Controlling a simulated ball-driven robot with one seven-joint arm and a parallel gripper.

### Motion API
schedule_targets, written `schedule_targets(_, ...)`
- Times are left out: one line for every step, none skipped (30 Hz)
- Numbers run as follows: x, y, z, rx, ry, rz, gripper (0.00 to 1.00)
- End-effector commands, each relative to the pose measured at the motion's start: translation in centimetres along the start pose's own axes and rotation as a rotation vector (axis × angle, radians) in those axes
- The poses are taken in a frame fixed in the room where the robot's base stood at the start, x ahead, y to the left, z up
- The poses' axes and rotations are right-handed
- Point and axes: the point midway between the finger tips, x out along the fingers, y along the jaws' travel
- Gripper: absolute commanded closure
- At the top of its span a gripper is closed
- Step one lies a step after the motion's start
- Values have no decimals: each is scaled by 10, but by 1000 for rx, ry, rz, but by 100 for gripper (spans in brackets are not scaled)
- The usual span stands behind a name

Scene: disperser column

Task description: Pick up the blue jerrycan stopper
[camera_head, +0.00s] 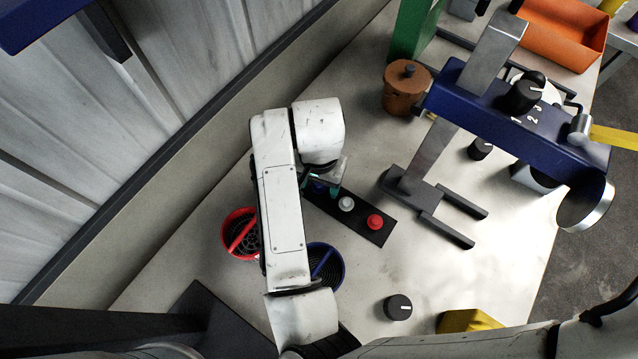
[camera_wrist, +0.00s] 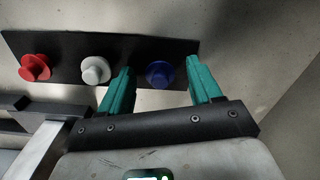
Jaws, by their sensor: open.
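The blue stopper (camera_wrist: 159,74) stands at one end of a dark strip (camera_wrist: 60,48) that also bears a white stopper (camera_wrist: 95,70) and a red stopper (camera_wrist: 34,67). In the wrist view my gripper (camera_wrist: 160,80) is open, with its two teal fingers on either side of the blue stopper and gaps between them and it. In the head view my gripper (camera_head: 322,186) is over the strip's upper left end. There the blue stopper is mostly hidden by my arm and gripper, while the white (camera_head: 346,204) and red (camera_head: 375,222) stoppers show clearly.
A red round basket (camera_head: 240,222) and a blue one (camera_head: 340,270) stand left of and below the strip. A blue-armed stand (camera_head: 520,118) and a brown lidded pot (camera_head: 405,92) are to the upper right. A black knob (camera_head: 398,307) lies below.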

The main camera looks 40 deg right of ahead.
Motion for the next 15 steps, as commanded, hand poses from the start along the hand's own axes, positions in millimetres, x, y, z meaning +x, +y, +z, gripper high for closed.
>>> schedule_targets(0,0,0,0,0,0,36)
schedule_targets(1,0,0,0,0,0,36)
schedule_targets(0,0,0,0,0,0,36)
schedule_targets(0,0,0,0,0,0,36)
schedule_targets(0,0,0,0,0,0,36)
schedule_targets(0,0,0,0,0,0,38)
schedule_targets(0,0,0,0,1,0,41)
schedule_targets(0,0,0,0,1,0,44)
schedule_targets(0,0,0,0,1,0,48)
schedule_targets(0,0,0,0,1,0,51)
schedule_targets(0,0,0,0,1,0,53)
schedule_targets(0,0,0,0,1,0,57)
schedule_targets(0,0,0,0,1,0,60)
schedule_targets(0,0,0,0,1,0,63)
schedule_targets(0,0,0,0,1,0,67)
